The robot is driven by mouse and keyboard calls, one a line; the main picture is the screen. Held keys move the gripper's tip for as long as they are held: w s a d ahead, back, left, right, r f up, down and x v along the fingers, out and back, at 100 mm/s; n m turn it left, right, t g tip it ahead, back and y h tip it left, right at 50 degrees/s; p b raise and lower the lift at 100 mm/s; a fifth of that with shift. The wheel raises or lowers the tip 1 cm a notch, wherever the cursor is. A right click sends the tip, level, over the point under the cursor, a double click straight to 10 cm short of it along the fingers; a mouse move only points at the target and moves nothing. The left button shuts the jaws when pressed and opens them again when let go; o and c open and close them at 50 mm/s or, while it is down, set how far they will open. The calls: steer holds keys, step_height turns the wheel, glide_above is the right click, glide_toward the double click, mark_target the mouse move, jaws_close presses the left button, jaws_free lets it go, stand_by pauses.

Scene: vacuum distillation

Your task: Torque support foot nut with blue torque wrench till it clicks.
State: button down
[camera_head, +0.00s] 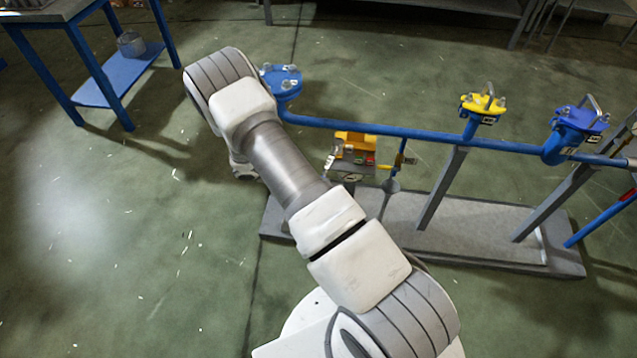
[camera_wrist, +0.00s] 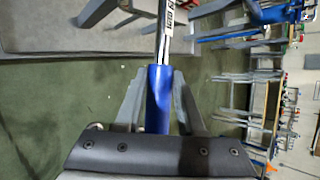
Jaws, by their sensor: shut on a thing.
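The blue torque wrench (camera_wrist: 158,105) has a blue handle and a bright metal shaft with a label. The shaft runs up out of the top of the wrist view, so its head is hidden. My gripper (camera_wrist: 159,76) is shut on the blue handle, with one finger on each side. In the head view my arm hides the gripper and the wrench. Grey slanted supports (camera_head: 441,188) stand on a grey base plate (camera_head: 480,218), whose edge also shows in the wrist view (camera_wrist: 45,28). I cannot make out the support foot nut in either view.
A blue pipe (camera_head: 385,131) with a yellow-topped fitting (camera_head: 483,103) and blue flanges (camera_head: 283,79) runs above the base plate. A small stand with a yellow item (camera_head: 356,139) sits behind my arm. A blue table (camera_head: 88,62) stands at the upper left. The left floor is clear.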

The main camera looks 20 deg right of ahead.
steer(key=shift+w+a+r+m+g+b, duration=0.1)
steer(key=shift+w+a+m+g+b, duration=0.35)
steer(key=shift+w, duration=0.1)
steer(key=shift+w+a+m+g+b, duration=0.3)
steer(key=shift+w+m+g+b, duration=0.1)
steer(key=shift+w+m, duration=0.1)
steer(key=w+b, duration=0.1)
steer(key=w+a+m+g+b, duration=0.1)
steer(key=m+y+b, duration=0.1)
steer(key=b, duration=0.1)
steer(key=shift+w+a+g, duration=0.25)
steer(key=shift+w+g, duration=0.1)
steer(key=shift+w, duration=0.05)
